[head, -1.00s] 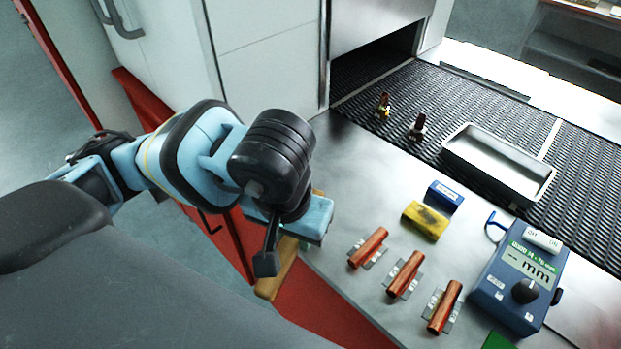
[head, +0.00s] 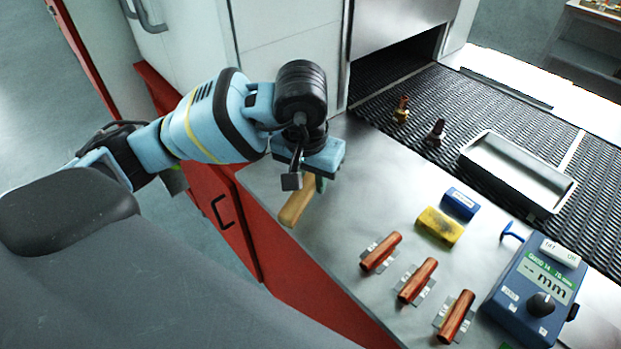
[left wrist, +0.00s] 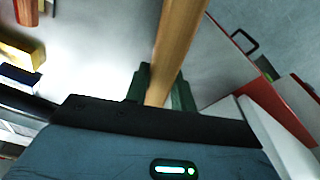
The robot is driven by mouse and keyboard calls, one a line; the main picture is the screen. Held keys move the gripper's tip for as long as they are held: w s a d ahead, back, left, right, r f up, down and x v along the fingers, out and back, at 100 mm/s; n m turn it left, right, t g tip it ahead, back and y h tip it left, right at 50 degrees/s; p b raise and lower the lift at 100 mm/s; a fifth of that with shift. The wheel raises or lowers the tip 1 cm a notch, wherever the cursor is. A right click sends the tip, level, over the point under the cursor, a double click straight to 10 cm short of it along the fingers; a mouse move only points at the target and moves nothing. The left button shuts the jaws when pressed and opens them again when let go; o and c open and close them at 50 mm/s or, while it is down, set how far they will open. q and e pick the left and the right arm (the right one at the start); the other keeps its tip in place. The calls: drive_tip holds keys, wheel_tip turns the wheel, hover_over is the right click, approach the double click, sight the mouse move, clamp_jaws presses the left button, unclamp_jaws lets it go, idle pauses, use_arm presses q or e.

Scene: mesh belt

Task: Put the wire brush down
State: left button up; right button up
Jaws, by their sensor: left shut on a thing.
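The wire brush (head: 296,207) shows in the head view as a wooden handle sticking out below my left gripper (head: 312,178). My left gripper is over the left end of the grey metal worktop (head: 352,200), near its front edge. In the left wrist view the brush's wooden handle (left wrist: 178,45) runs between the two dark green fingers, and the left gripper (left wrist: 162,92) is shut on it. The bristles are hidden. I cannot tell whether the brush touches the worktop. My right gripper is not in view.
Several copper tubes (head: 418,281) on small plates lie right of the brush. A metal tray (head: 516,172) and two small brass fittings are on the mesh belt (head: 480,105). Worktop between brush and tubes is clear.

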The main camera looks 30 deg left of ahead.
sight(312, 179)
use_arm(q)
drive_tip(key=shift+w+a+f, duration=0.1)
drive_tip(key=shift+w+a, duration=0.2)
drive_tip(key=shift+w, duration=0.25)
drive_tip(key=shift+w+a, duration=0.3)
drive_tip(key=shift+w, duration=0.25)
wheel_tip(312, 179, down, 4)
drive_tip(key=shift+w+a+r+p, duration=0.1)
drive_tip(key=shift+w+r+p, duration=0.05)
drive_tip(key=shift+r+p, duration=0.15)
drive_tip(key=shift+f, duration=0.1)
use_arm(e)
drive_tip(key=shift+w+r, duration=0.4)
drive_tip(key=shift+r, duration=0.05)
use_arm(q)
drive_tip(key=shift+f, duration=0.1)
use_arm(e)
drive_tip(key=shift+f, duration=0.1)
use_arm(q)
drive_tip(key=shift+f, duration=0.1)
drive_tip(key=o, duration=1)
drive_tip(key=shift+c, duration=0.2)
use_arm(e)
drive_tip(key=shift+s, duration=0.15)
